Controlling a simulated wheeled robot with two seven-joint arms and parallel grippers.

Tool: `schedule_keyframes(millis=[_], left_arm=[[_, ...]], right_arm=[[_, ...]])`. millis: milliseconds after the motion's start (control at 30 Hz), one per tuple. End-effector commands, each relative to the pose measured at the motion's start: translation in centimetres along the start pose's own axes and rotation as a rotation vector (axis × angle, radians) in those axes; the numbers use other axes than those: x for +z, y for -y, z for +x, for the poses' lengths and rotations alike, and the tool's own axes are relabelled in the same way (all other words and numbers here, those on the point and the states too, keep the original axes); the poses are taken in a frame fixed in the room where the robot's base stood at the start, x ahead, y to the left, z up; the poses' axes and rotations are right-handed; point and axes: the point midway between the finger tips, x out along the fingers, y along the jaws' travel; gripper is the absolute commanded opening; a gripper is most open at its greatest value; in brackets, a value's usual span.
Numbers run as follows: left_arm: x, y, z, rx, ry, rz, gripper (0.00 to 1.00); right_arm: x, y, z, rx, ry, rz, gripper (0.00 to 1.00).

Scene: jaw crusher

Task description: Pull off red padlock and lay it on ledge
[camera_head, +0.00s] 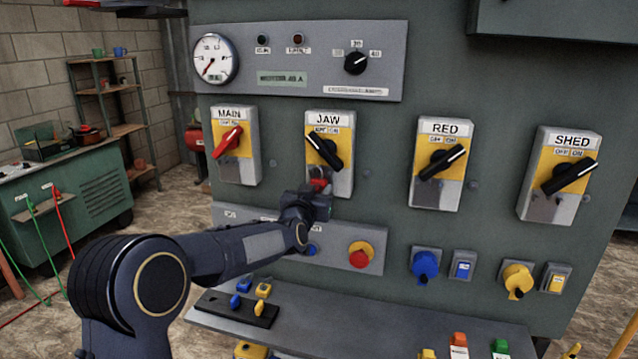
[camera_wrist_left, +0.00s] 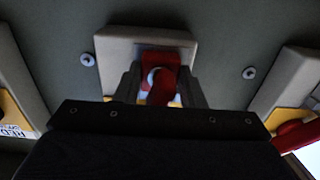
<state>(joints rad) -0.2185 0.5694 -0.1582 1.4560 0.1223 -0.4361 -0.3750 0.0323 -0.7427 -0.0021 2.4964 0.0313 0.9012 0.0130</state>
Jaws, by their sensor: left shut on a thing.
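The red padlock (camera_head: 319,184) is at the lower end of the JAW switch box (camera_head: 343,182), below its black handle. My left gripper (camera_head: 319,190) is at the padlock, and its fingers hide part of it. In the left wrist view the red padlock (camera_wrist_left: 158,80) with its pale shackle sits between the two fingers of my left gripper (camera_wrist_left: 158,92), which is shut on it. I cannot tell whether the shackle is still through the switch. The grey ledge (camera_head: 370,325) runs along the panel below. My right gripper is not in view.
The ledge's middle looks clear. The MAIN (camera_head: 235,165), RED (camera_head: 437,190) and SHED (camera_head: 545,205) boxes flank JAW. A red button (camera_head: 359,259) and blue knob (camera_head: 425,264) stick out below.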

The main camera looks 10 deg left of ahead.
Motion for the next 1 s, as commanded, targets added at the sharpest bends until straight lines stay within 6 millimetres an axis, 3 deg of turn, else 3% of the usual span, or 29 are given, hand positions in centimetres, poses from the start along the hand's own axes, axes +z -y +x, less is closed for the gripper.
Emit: schedule_keyframes(millis=[533, 1000], left_arm=[[0.0, 0.0, -0.3, 0.0, 0.0, 0.0, 0.21], [0.0, 0.0, -2.6, -0.001, -0.002, -0.001, 0.21]], right_arm=[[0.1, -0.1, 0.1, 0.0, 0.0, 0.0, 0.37], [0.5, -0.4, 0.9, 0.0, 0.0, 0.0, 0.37]])
